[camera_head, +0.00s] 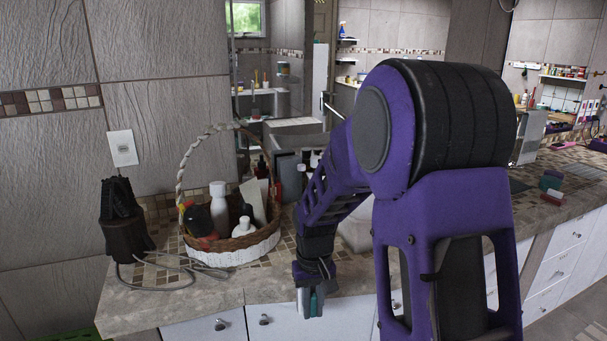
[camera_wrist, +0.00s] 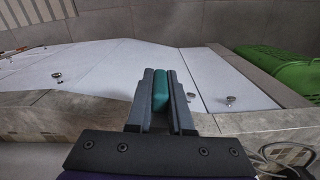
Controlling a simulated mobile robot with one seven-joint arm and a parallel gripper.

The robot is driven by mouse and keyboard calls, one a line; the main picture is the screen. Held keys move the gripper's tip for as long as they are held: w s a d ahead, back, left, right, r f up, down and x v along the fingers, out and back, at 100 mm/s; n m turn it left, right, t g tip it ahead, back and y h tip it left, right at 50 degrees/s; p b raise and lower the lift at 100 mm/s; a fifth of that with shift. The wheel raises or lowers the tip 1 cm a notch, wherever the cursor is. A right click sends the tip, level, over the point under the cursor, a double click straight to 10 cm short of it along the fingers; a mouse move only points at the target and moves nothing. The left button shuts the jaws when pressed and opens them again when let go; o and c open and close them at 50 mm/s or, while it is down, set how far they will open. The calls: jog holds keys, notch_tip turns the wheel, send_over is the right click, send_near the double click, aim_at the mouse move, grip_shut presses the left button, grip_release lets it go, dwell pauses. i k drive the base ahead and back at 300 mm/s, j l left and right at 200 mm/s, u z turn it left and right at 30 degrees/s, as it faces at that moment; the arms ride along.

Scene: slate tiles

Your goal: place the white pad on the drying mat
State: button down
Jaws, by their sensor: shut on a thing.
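My gripper (camera_head: 309,290) hangs in front of the counter's front edge in the head view, pointing down. It is shut on a teal pad (camera_wrist: 160,90), which sits between its two fingers in the wrist view. Only a small teal part of this pad shows in the head view (camera_head: 313,303). I cannot make out a white pad for certain; a small red block with a pale part (camera_head: 551,197) lies on the right of the counter. A dark flat patch (camera_head: 517,185) lies near it, and I cannot tell whether it is the drying mat.
A wicker basket (camera_head: 236,246) with several bottles stands on the counter's left part. A dark corded device (camera_head: 124,225) stands left of it. A teal block (camera_head: 550,181) lies on the right counter. My arm hides the counter's middle. White drawers (camera_head: 567,234) are below.

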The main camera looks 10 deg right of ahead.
aim_at(511, 185)
jog(key=i+l, duration=0.1)
jog(key=l, duration=0.85)
jog(key=i+l+u, duration=0.15)
jog(key=l, duration=1.75)
jog(key=k+l+u, duration=0.15)
jog(key=l, duration=1.4)
jog(key=i, duration=0.05)
